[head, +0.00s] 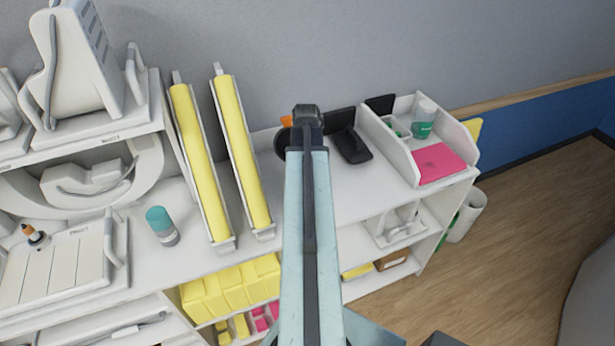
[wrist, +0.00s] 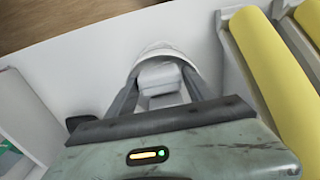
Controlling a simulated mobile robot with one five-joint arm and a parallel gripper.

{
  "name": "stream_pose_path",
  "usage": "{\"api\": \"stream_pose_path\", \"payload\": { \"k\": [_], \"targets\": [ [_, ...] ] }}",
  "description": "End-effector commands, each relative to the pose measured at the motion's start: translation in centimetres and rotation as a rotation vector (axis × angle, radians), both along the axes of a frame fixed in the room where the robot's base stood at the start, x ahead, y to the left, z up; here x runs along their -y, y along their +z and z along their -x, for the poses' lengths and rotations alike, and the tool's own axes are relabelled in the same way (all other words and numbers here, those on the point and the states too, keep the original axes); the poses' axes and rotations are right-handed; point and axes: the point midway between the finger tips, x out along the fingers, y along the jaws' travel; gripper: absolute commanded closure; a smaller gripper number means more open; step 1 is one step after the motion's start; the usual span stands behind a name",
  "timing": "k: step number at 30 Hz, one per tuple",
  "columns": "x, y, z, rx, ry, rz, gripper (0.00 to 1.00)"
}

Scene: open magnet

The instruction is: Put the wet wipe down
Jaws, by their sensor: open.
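My gripper (wrist: 160,90) shows in the wrist view with its two dark fingers apart. A small white block-like piece (wrist: 158,77), which may be the wet wipe, lies between or just beyond the fingers, in front of a pale rounded shape (wrist: 160,50). I cannot tell whether it touches the fingers or what it rests on. In the head view my arm points away over the white counter (head: 235,262), and its dark end (head: 306,116) hides the fingers and whatever is below them.
Two tilted yellow rolls (head: 200,160) stand left of my arm, with a teal-lidded container (head: 161,226) farther left. A dark cup (head: 281,146) and a black holder (head: 350,146) are close to my arm. A white tray (head: 399,152) with a pink pad (head: 440,163) stands right.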

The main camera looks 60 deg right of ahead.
Motion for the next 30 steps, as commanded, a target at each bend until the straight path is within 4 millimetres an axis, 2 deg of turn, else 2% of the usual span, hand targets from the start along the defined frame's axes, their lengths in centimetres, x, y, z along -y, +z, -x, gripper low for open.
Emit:
{"api": "stream_pose_path", "payload": {
  "k": [1, 9, 12, 30],
  "targets": [
    [0.0, 1.2, 0.0, 0.0, 0.0, 0.0, 0.39],
    [0.0, 6.2, 0.1, 0.0, -0.001, 0.0, 0.39],
    [0.0, 7.3, 0.1, 0.0, -0.001, 0.0, 0.39],
    [0.0, 7.2, 0.1, 0.0, -0.002, 0.0, 0.39]
  ]
}}
